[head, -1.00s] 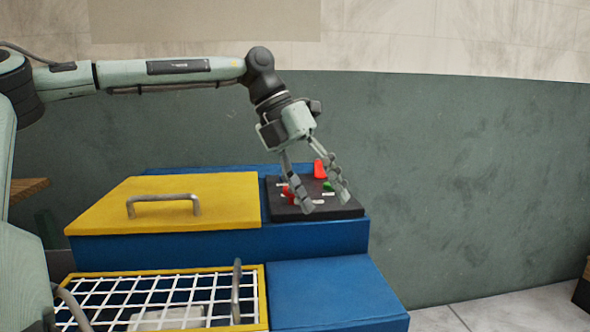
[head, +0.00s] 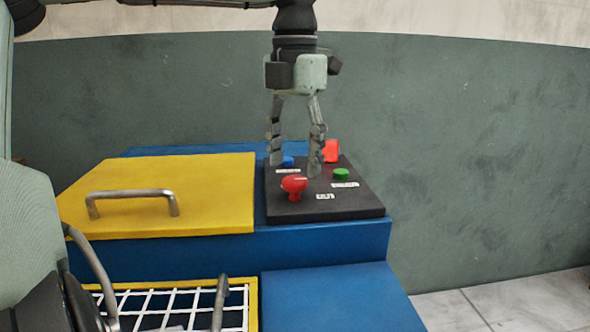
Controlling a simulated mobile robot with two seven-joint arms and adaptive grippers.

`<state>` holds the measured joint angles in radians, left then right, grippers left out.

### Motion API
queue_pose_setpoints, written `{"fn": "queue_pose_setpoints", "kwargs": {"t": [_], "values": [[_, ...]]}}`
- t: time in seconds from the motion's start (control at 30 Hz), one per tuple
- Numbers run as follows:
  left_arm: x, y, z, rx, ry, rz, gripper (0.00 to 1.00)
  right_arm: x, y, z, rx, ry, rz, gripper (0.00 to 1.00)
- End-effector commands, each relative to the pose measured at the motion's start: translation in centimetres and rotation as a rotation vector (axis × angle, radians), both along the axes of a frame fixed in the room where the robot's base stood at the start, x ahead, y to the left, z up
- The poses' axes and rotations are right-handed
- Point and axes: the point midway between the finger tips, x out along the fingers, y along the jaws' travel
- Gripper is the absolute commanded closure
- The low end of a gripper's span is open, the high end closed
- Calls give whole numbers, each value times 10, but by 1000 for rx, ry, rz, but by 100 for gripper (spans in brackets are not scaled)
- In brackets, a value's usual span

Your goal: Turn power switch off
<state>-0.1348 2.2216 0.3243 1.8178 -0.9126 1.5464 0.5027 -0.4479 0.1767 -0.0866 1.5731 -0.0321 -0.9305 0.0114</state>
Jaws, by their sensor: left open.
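The black control panel (head: 350,205) sits on top of the blue machine, right of the yellow lid. It carries a red knob (head: 294,186) at the front left, a red upright switch (head: 331,150) at the back, a green button (head: 341,174) on the right and a blue button (head: 288,161) at the back left. The labels are too small to read. My left gripper (head: 296,168) points down over the panel, open and empty, its fingers behind the red knob in the picture. Its right finger is left of the red upright switch. I cannot tell whether the fingertips touch the panel. My right gripper is not in view.
The yellow lid (head: 165,210) with a metal handle (head: 133,194) lies left of the panel. A white wire grid (head: 170,298) with a yellow frame is below, beside a flat blue surface (head: 335,297). A grey-green wall stands behind. Open floor shows at the right.

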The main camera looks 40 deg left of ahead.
Motion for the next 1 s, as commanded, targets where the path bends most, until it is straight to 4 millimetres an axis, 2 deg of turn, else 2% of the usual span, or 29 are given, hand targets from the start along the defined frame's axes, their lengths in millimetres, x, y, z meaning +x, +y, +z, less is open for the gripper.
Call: {"fn": "queue_pose_setpoints", "kwargs": {"t": [0.03,0.2,0.37,0.53,0.93,1.0], "values": [[0,-1,-8,-4,2,-1,44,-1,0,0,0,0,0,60],[0,0,-25,-3,0,0,44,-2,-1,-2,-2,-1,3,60],[0,0,-31,-2,-1,0,44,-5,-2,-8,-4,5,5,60],[0,0,-31,-2,-1,0,44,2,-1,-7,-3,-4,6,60],[0,0,-30,-2,-2,0,93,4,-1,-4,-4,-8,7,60],[0,0,-30,-2,-2,1,94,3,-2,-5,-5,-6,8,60]]}}
